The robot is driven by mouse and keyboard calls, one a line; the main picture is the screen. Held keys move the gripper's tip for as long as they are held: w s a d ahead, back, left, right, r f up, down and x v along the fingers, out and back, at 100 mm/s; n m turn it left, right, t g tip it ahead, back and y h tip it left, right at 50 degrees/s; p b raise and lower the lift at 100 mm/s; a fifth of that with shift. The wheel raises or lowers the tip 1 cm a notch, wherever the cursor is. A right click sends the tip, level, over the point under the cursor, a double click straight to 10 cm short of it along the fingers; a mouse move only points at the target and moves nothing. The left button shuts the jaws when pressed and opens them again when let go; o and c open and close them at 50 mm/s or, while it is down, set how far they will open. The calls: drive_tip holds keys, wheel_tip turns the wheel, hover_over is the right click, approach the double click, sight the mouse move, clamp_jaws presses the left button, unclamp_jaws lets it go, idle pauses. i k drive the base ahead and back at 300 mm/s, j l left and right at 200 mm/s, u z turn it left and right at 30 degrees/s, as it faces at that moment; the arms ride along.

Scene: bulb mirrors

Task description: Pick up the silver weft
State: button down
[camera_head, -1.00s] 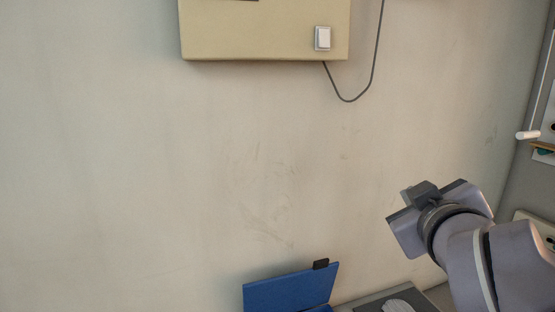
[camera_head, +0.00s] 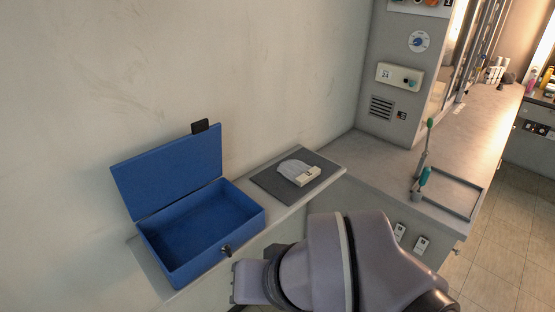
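A small pale grey, rounded flat piece (camera_head: 293,168) with a cream block-like end lies on a dark grey mat (camera_head: 268,184) on the narrow counter. It is the only silver-like thing that I make out, and I cannot tell for sure that it is the silver weft. My gripper (camera_head: 236,283) is at the bottom of the view, in front of and below the counter, apart from the piece. Its fingers are mostly hidden by the wrist and edge-on, so their opening does not show.
An open, empty blue box (camera_head: 200,225) stands left of the mat, its lid (camera_head: 168,172) raised toward the wall. A grey machine housing (camera_head: 385,120) stands behind.

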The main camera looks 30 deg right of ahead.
sight(297, 172)
drive_tip(key=i+l+z, duration=0.4)
drive_tip(key=i, duration=0.35)
drive_tip(key=i+l+z, duration=0.2)
drive_tip(key=i+l, duration=0.1)
drive_tip(key=i, duration=0.1)
